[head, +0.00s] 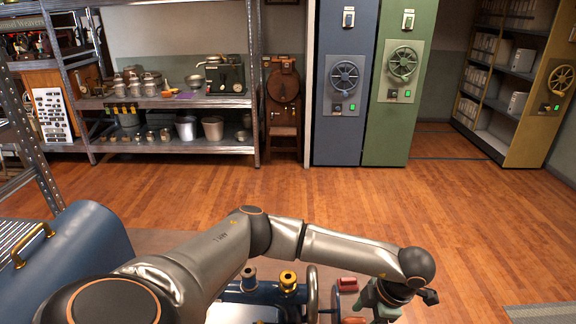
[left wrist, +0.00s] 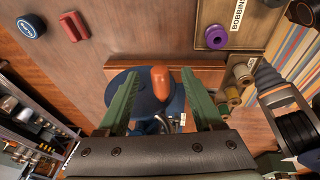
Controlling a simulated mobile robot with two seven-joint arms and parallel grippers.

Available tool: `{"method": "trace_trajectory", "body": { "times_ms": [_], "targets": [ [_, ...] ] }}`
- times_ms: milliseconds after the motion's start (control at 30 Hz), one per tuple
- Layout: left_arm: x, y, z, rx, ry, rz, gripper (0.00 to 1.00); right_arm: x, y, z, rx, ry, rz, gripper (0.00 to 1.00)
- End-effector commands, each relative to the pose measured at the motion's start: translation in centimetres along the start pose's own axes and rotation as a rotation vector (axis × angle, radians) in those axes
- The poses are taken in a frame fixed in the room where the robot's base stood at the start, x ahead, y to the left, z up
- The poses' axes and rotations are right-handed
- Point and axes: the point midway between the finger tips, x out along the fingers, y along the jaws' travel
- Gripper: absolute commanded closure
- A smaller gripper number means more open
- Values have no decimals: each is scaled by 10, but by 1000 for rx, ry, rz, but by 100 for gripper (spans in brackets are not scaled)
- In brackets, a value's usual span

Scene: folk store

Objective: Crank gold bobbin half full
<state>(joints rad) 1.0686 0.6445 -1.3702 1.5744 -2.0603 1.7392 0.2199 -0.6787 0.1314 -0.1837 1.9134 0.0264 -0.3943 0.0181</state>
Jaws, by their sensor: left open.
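In the left wrist view my left gripper (left wrist: 160,92) is open, with its two green fingers spread on either side of an orange-red crank handle (left wrist: 161,80). The handle stands on a blue crank wheel (left wrist: 120,85), apart from both fingers. In the head view my left gripper (head: 388,300) hangs low at the right end of my arm. A gold bobbin-like piece (head: 288,281) sits on a blue machine (head: 262,298) left of the gripper; how much thread it holds cannot be told. My right gripper is not in view.
A red spool (left wrist: 74,26) and a blue round item (left wrist: 31,26) lie on the wooden top. A blue domed case (head: 75,245) stands at the left. Shelving (head: 170,102) and cabinets stand behind open floor.

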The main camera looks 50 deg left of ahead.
Motion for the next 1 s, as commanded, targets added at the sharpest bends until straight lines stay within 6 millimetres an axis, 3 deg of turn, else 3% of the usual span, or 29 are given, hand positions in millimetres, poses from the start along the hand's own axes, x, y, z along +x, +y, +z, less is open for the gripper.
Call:
{"method": "trace_trajectory", "body": {
  "times_ms": [333,1000],
  "targets": [
    [-2,1,0,-1,0,1,32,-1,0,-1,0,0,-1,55],
    [-56,1,0,0,-2,0,32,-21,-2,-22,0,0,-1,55]
  ]
}}
